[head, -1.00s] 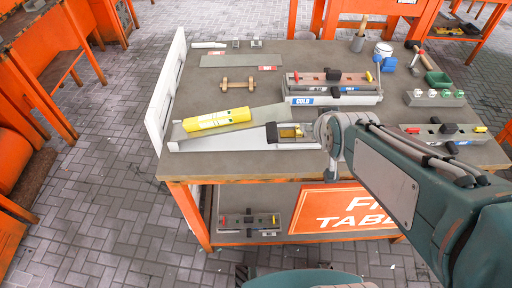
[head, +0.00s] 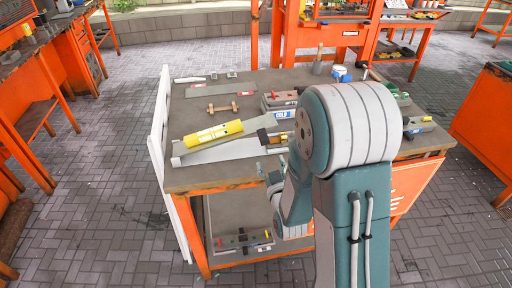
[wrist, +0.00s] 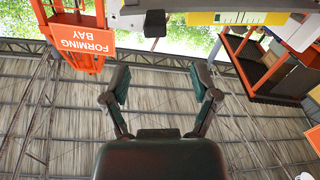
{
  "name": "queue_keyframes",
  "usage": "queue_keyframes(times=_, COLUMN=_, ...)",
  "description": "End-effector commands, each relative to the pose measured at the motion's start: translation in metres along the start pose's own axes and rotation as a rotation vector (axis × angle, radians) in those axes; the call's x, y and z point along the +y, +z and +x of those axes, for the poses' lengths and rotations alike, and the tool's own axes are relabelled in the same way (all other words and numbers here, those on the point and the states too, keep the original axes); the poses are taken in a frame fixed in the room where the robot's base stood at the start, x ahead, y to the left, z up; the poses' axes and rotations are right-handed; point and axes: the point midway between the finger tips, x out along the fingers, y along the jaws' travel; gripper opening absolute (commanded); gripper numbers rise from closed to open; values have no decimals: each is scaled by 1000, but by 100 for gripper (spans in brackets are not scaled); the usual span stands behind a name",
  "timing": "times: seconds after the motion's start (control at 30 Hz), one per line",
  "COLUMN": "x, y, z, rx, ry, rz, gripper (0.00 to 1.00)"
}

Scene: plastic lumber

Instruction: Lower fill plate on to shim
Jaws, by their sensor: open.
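A long grey plate (head: 258,123) lies slanted on the bench in the head view, with a yellow labelled block (head: 213,132) on its left part. It looks like the fill plate. A pale flat piece (head: 232,154) lies along the bench's front edge below it. I cannot tell which part is the shim, or whether plate and shim touch. A black-handled piece (head: 263,137) is at their right end. In the wrist view, my gripper (wrist: 161,82) is open with nothing between its fingers. The pale piece and a yellow edge (wrist: 238,18) show above it there. My arm hides part of the bench.
A white board (head: 159,125) stands along the bench's left edge. A wooden bar (head: 222,107), a grey strip (head: 213,90) and a blue-labelled fixture (head: 283,113) lie farther back. Another fixture (head: 243,240) sits on the lower shelf. Floor is free left of the bench.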

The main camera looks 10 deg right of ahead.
Motion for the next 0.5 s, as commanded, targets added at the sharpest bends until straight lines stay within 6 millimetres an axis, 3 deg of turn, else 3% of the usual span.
queue_keyframes(times=0.17, x=1, y=0, z=13, rx=8, ry=3, rz=-1, gripper=77)
queue_keyframes(times=0.5, x=-5, y=-2, z=74, rx=9, ry=1, rz=-6, gripper=77)
